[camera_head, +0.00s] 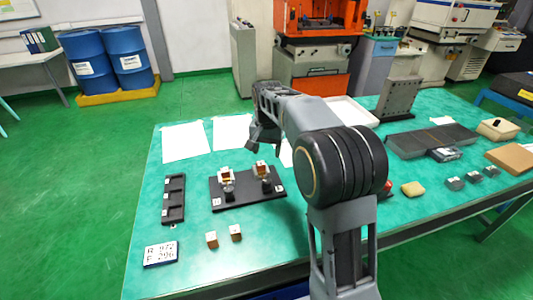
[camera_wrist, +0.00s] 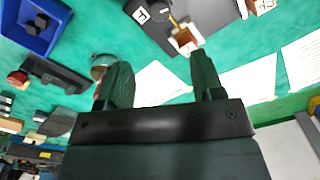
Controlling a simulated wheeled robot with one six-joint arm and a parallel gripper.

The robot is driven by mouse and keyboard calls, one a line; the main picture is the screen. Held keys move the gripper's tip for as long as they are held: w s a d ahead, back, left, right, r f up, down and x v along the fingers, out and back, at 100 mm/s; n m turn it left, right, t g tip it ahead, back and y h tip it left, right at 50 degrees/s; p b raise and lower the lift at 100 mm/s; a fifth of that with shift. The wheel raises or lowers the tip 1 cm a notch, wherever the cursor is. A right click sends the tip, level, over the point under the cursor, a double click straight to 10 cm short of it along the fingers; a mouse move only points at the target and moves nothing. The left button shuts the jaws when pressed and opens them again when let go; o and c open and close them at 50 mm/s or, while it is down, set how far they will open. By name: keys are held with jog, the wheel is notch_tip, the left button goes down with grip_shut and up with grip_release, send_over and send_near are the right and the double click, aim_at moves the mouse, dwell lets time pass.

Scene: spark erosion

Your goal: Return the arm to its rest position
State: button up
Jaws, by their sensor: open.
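My arm rises in front of the table in the head view, its forearm reaching over the table. My gripper (camera_head: 256,143) hangs at its far end, partly seen from behind, above the table near the black fixture plate (camera_head: 240,204). In the wrist view my gripper (camera_wrist: 160,78) has its two dark fingers spread wide apart with nothing held between them. Green table top and a white sheet (camera_wrist: 165,84) show beyond the fingers.
The green table (camera_head: 145,225) carries a black slotted tray (camera_head: 174,200), two small brown-and-metal blocks (camera_head: 224,237), a number display (camera_head: 161,254), white sheets (camera_head: 186,142), and dark grey plates (camera_head: 431,140). Blue drums (camera_head: 105,58) and machines stand behind.

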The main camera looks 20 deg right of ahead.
dwell(0.4)
jog(key=s+r+n+t+p, duration=0.1)
jog(key=s+n+t+p, duration=0.2)
jog(key=s, duration=2)
jog(key=shift+a+n+p, duration=0.2)
jog(key=shift+n+p, duration=0.1)
jog(key=shift+n, duration=1.3)
jog(key=shift+s, duration=0.1)
